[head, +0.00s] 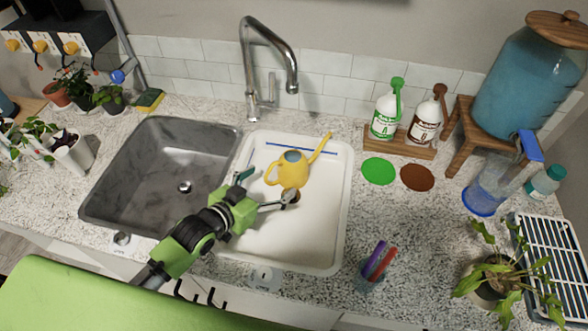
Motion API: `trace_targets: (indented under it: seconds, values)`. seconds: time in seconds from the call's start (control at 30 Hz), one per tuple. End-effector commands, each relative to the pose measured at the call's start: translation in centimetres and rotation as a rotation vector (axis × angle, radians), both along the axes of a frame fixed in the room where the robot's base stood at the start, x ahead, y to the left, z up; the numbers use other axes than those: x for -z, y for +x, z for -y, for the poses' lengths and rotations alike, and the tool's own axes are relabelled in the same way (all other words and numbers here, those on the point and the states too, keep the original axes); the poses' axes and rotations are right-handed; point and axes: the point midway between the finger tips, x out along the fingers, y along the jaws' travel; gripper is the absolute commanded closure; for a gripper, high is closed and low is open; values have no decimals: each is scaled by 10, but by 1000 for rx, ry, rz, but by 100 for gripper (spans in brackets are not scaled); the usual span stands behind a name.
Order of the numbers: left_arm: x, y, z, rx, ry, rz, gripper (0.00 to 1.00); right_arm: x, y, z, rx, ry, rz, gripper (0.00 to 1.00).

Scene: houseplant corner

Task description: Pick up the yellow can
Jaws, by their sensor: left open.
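The yellow can (292,174), a small watering can with a round handle on its left and a long spout pointing up and right, stands in the white basin (310,250) of the sink. My left gripper (269,187) reaches in from the lower left. Its two fingers are spread open and empty. One fingertip is left of the can's handle, and the other overlaps the can's lower edge in the picture; I cannot tell whether it touches. My right gripper is not in view.
A grey sink basin (160,175) is on the left. The faucet (268,60) rises behind the white basin. Soap bottles (385,118) stand on a wooden tray to the right. A cup of markers (370,280) stands right of the white basin, with potted plants at both ends.

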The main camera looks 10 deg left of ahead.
Motion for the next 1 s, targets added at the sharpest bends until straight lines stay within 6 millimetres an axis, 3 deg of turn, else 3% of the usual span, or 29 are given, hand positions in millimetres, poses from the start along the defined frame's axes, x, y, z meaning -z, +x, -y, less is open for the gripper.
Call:
trace_targets:
  seconds: [0.1, 0.3, 0.53, 0.8, 1.0]
  values:
    - [5, 23, 9, 0, -2, 2, 17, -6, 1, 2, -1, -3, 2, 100]
    - [19, 50, 20, 0, -2, 2, 17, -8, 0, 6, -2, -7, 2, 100]
    - [26, 62, 26, 1, -1, 1, 17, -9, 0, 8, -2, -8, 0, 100]
    - [39, 95, 38, 0, 0, 2, 17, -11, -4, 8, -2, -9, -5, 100]
    - [45, 105, 43, 1, 1, 0, 17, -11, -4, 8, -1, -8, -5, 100]
